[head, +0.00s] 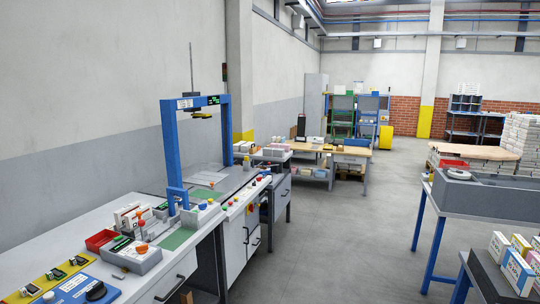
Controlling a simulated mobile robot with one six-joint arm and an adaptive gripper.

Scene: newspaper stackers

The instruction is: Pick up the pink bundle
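Several small upright bundles or boxes stand on a dark surface (484,277) at the bottom right. One with a pinkish face (534,262) is at the right edge, partly cut off by the frame and partly behind a white one with a red band (518,272). I cannot tell for sure that it is the pink bundle. A small pale pinkish item (276,152) also lies on the bench farther back, too small to make out. My gripper is not in view.
A long workbench (150,291) with a blue frame (171,150), a red tray (100,240) and small devices runs along the left wall. A blue-legged table (435,228) stands at right. Wooden tables (351,151) stand farther back. The grey floor (340,235) between is clear.

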